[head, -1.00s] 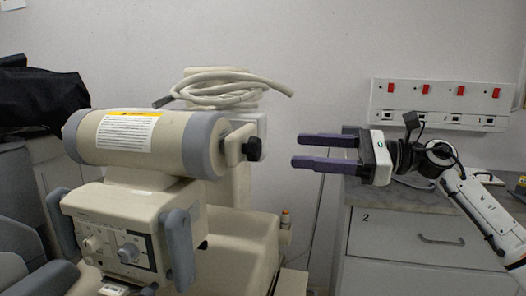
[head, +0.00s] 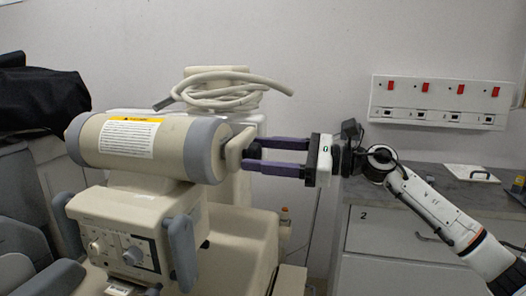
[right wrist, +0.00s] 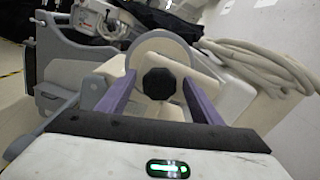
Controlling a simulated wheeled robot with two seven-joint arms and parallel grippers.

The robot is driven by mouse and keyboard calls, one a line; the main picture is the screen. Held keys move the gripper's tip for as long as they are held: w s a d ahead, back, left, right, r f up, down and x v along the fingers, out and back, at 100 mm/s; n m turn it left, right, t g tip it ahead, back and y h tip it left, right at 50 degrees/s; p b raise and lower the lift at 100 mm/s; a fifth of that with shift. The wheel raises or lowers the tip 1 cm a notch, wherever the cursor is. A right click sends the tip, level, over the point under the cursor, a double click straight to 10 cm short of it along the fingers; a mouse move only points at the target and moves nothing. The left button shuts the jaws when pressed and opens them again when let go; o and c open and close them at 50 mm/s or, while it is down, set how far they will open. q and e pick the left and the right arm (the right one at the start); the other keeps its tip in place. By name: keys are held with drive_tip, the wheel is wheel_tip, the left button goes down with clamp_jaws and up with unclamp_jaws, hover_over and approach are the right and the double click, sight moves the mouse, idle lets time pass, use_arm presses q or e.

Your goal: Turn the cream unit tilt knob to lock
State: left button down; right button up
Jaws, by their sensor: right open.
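The cream unit (head: 120,218) has a cream cylinder with grey end bands (head: 180,145) on top. The black tilt knob (right wrist: 159,83) sits at the cylinder's right end on a cream bracket (head: 236,148). My right gripper (head: 250,155) is open, its purple fingers pointing left at the knob. In the right wrist view the knob lies between the two fingers, with a gap on each side. My left gripper is not in view.
A coiled cream hose (head: 225,92) lies on top behind the cylinder. A grey handle (head: 183,252) sticks out at the unit's front. A drawer cabinet (head: 390,235) stands at right, below a panel with red switches (head: 437,102). A black bag (head: 40,105) is at left.

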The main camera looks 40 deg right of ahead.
drive_tip(key=c, duration=1.1)
